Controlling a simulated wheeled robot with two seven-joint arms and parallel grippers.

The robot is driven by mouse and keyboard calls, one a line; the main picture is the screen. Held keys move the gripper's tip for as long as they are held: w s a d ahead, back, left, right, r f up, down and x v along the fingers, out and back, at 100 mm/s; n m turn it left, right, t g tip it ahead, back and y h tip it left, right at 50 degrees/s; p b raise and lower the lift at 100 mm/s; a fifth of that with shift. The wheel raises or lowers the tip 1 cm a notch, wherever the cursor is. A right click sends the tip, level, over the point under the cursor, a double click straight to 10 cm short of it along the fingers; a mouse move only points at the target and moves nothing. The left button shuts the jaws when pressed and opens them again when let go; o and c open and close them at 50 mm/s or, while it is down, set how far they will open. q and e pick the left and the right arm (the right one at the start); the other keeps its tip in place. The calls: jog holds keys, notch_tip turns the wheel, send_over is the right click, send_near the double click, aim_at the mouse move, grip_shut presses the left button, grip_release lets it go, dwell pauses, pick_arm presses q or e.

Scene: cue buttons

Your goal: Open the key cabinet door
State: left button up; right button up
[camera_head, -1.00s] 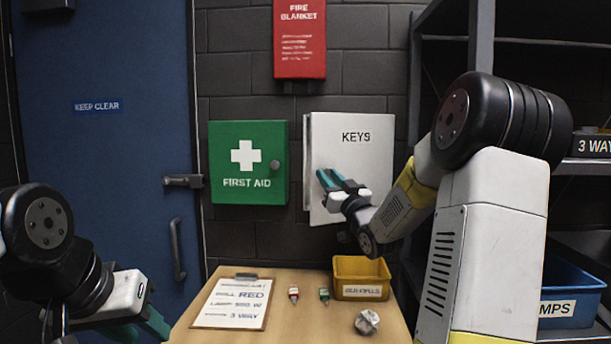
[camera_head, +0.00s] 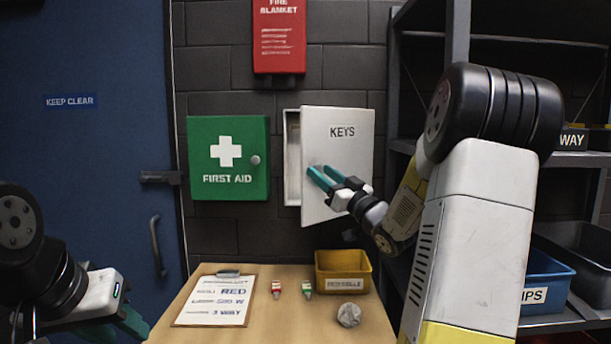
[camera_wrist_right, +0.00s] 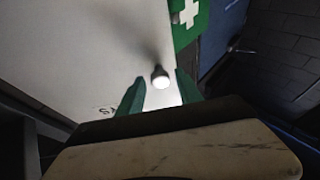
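The white key cabinet (camera_head: 291,160), marked KEYS, hangs on the wall in the head view. Its door (camera_head: 350,150) stands ajar, with its left edge swung out and part of the interior showing. My right gripper (camera_head: 314,174) is in front of the door near its left edge.
A green first aid box (camera_head: 228,185) hangs left of the cabinet. Below are a table with a clipboard (camera_head: 215,312), two small items, a yellow bin (camera_head: 343,285) and a crumpled ball (camera_head: 349,314). Shelving (camera_head: 458,40) stands at the right.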

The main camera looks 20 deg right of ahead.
dwell(0.3)
jog(key=v, duration=0.8)
